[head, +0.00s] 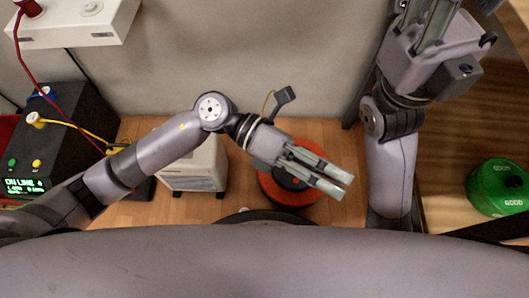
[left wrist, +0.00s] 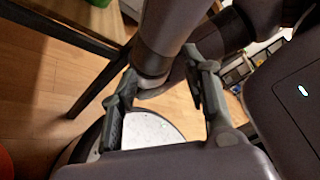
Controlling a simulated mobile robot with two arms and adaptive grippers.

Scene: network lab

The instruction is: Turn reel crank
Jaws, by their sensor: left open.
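A round orange-red object with a dark centre (head: 284,193), possibly the reel, sits low near the floor in the head view. My left gripper (head: 345,186) reaches over it and hides part of it. The left gripper is open and nothing shows held between its fingers; they also show in the left wrist view (left wrist: 160,105). I cannot make out a crank in either view. My right gripper (head: 428,15) points up at the top right, its fingertips cut off by the frame.
A black device (head: 58,130) with a lit display, red and yellow cables stands at left. A white box (head: 192,163) stands on the wood floor (head: 335,140). A white unit (head: 75,28) is on the wall. A green round object (head: 498,188) lies at right.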

